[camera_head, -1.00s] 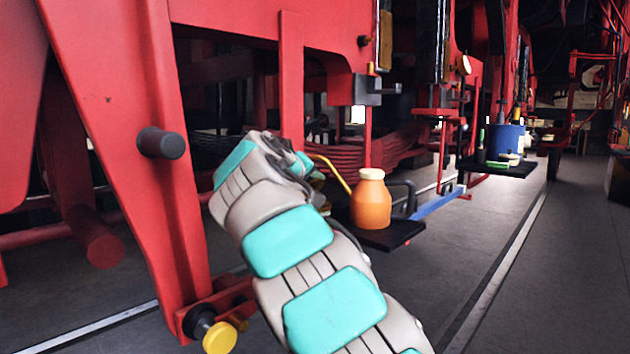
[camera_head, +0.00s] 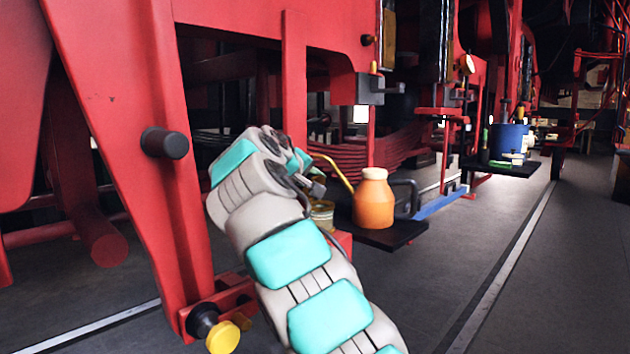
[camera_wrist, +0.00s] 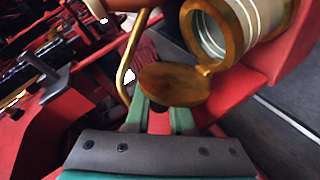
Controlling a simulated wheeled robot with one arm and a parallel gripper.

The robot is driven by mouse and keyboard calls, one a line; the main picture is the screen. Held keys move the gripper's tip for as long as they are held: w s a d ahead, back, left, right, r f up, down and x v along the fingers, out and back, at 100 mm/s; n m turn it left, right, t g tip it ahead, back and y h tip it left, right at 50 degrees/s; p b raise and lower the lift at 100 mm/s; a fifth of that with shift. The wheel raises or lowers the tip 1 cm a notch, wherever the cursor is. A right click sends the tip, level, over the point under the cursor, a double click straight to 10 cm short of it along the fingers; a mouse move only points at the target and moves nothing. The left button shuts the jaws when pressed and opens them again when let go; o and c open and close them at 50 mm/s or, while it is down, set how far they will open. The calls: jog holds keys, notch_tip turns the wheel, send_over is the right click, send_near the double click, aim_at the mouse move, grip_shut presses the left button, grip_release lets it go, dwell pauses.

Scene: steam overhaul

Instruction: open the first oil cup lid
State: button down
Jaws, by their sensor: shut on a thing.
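The oil cup (camera_wrist: 226,32) is a brass cylinder with a ringed body at the top right of the wrist view, and its round mouth is uncovered. Its brass lid (camera_wrist: 172,84) is swung out from the mouth and hangs beside it, joined by a hinge at the rim. My gripper (camera_wrist: 159,106) has its teal fingers at the lid's lower edge and is shut on it; the exact contact is partly hidden. In the head view the cup (camera_head: 322,213) shows just right of my wrist, and my arm hides the fingers and lid.
An orange oil can (camera_head: 373,200) with a thin yellow spout stands on a black shelf (camera_head: 402,233), close right of my wrist. The red frame (camera_head: 125,140) rises at left. A blue container (camera_head: 508,140) stands farther back. The floor at right is clear.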

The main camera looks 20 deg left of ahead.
jog(key=c, duration=0.8)
grip_release()
jog(key=shift+o, duration=0.2)
jog(key=shift+d, duration=0.1)
